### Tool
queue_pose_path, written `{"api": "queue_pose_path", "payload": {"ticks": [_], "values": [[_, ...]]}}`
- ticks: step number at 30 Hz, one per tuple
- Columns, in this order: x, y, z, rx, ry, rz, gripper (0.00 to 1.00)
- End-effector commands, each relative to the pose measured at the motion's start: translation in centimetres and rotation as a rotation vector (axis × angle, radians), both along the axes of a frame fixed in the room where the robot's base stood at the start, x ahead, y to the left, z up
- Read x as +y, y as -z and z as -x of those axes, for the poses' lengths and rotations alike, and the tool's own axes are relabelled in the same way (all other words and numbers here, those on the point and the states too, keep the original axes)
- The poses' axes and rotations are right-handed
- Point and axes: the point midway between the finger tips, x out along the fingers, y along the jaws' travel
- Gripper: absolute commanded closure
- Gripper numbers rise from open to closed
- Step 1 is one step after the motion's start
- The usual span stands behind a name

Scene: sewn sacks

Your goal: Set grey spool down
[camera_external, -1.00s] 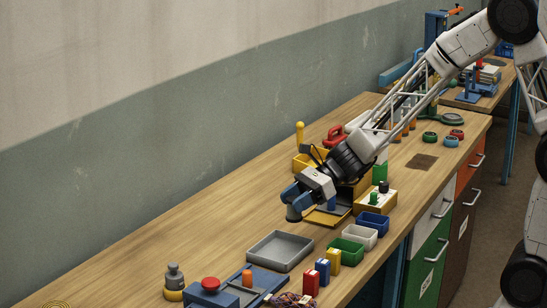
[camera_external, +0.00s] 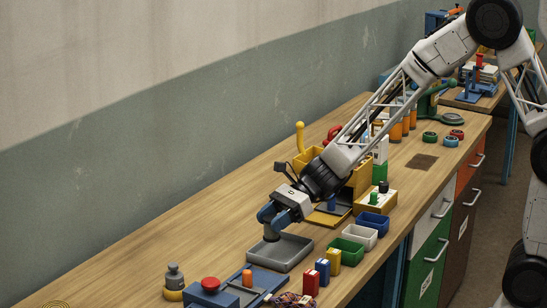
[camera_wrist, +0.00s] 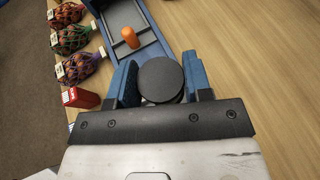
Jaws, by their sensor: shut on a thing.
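The grey spool (camera_external: 271,235) is upright between the blue fingers of my gripper (camera_external: 271,219). In the wrist view its dark round top (camera_wrist: 161,78) shows between the two fingers, which are shut on it. In the external view the spool is over the far part of the shallow grey tray (camera_external: 292,259). I cannot tell whether its base touches the tray floor. The tray is hidden in the wrist view.
A blue fixture with an orange peg (camera_external: 247,278) and a red knob (camera_external: 211,284) stands in front of the tray. Small red (camera_external: 310,283), blue and yellow boxes and green, white and blue bins stand right. Net sacks (camera_wrist: 78,68) lie nearby.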

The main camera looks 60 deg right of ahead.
Motion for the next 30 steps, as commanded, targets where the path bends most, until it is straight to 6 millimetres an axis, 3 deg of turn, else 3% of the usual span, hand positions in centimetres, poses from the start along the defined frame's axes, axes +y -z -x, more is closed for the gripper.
{"api": "queue_pose_path", "payload": {"ticks": [6,12,30], "values": [[4.3,1.6,-0.7,0.001,-0.067,0.0,0.77],[6.4,2.5,-1.0,0.001,-0.099,0.0,0.77],[6.9,2.7,-1.4,0.0,-0.105,0.0,0.77]]}}
